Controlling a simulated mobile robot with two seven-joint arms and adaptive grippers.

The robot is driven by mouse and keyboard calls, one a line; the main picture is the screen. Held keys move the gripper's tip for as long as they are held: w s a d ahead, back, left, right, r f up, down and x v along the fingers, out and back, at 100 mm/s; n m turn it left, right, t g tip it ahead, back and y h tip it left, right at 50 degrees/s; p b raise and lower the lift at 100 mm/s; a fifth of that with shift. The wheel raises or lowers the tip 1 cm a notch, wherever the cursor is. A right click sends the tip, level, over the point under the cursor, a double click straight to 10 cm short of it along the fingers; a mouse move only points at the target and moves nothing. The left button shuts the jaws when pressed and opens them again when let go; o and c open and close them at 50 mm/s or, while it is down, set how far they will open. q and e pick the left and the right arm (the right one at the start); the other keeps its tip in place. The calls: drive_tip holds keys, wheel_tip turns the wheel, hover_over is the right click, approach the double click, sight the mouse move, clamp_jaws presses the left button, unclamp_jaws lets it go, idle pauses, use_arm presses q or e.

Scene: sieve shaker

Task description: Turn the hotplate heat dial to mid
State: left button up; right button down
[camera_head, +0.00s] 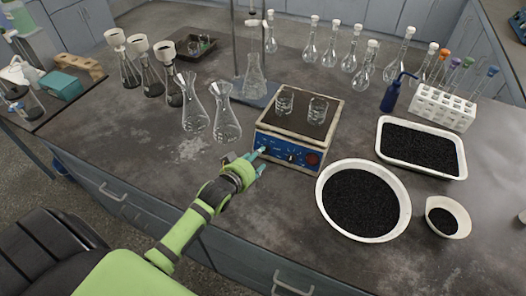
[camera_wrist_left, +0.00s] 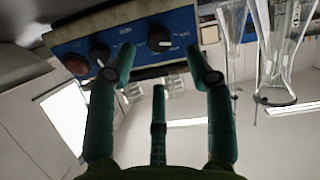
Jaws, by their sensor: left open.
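The hotplate (camera_head: 283,115) stands near the table's front edge, with two glass beakers on its top. Its blue front panel (camera_head: 280,150) carries dark dials and a red round control (camera_head: 312,159). The wrist view shows the panel upside down, with one dial (camera_wrist_left: 158,38) between my finger directions, a second dial (camera_wrist_left: 100,53) and the red control (camera_wrist_left: 77,64). Which dial is for heat is too small to read. My left gripper (camera_head: 260,161) is at the panel's left part. Its teal fingers (camera_wrist_left: 160,62) are spread open, with nothing held. My right gripper is out of view.
Two glass flasks (camera_head: 226,118) stand left of the hotplate, and a flask on a stand (camera_head: 255,77) is behind it. A white bowl of black grains (camera_head: 319,200) sits close on the right. A blue bottle (camera_head: 391,96) stands further right. The front-left tabletop is clear.

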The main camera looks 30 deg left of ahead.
use_arm(q)
drive_tip(key=shift+x, duration=2.9)
clamp_jaws()
